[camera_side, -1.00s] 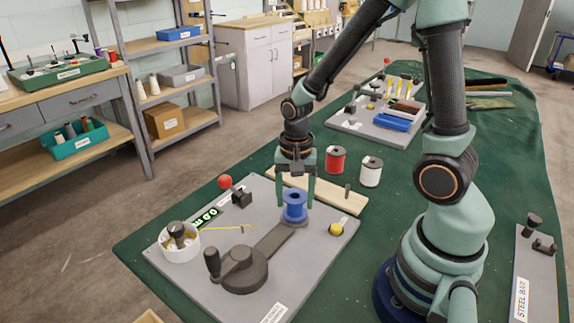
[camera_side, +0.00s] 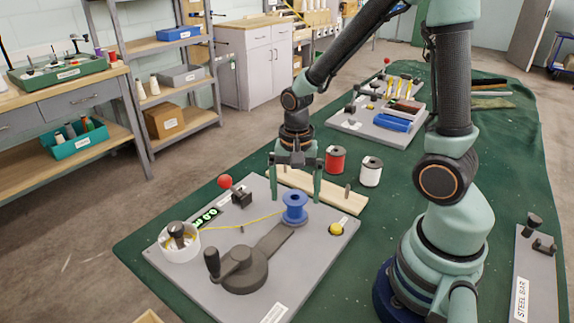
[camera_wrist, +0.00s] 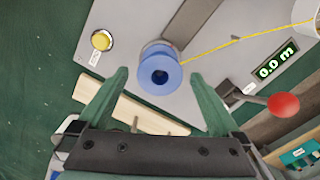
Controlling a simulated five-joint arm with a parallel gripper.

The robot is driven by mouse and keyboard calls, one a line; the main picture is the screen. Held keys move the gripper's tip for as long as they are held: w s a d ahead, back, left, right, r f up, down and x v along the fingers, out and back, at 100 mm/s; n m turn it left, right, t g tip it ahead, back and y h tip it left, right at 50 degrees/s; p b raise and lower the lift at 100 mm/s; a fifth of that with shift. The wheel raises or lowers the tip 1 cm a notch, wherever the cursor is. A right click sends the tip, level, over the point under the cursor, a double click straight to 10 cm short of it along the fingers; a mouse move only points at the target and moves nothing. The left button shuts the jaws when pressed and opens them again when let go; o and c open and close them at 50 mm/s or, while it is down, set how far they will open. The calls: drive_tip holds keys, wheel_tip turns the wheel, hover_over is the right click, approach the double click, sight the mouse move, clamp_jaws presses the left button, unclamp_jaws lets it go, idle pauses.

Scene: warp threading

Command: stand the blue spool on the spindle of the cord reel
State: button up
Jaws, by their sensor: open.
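The blue spool (camera_side: 294,208) stands upright at the end of the dark bar of the cord reel (camera_side: 262,250), which is on a grey board. Its top flange and dark centre hole face the wrist camera (camera_wrist: 160,73). The spindle is hidden by the spool. A yellow cord (camera_side: 240,222) runs from a white pot to the spool. My gripper (camera_side: 295,193) is open above the spool, its fingers apart on either side and not touching it. In the wrist view, the gripper's fingertips (camera_wrist: 160,77) show with the spool between and beyond them.
A wooden rail (camera_side: 328,196) with pegs lies behind the spool. A red spool (camera_side: 335,160) and a white spool (camera_side: 371,172) stand beyond it. A red-knobbed lever (camera_side: 226,183), a 0.0 m display (camera_wrist: 275,62) and a yellow button (camera_side: 336,229) surround the reel.

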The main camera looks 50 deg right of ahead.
wheel_tip(320, 180, up, 17)
drive_tip(key=s+a+n+t, duration=0.25)
drive_tip(key=n+t, duration=0.35)
drive_tip(key=n, duration=0.6)
drive_tip(key=s+d+f+m+g, duration=0.1)
drive_tip(key=s+d+m+g, duration=0.15)
drive_tip(key=d+m, duration=0.95)
drive_tip(key=s+d+m+g, duration=0.1)
drive_tip(key=d+m+g, duration=0.4)
drive_tip(key=d, duration=1.3)
wheel_tip(320, 180, down, 10)
drive_tip(key=m+t, duration=0.1)
drive_tip(key=shift+a, duration=0.15)
drive_tip(key=shift+w+r+t, duration=0.1)
drive_tip(key=shift+t, duration=0.15)
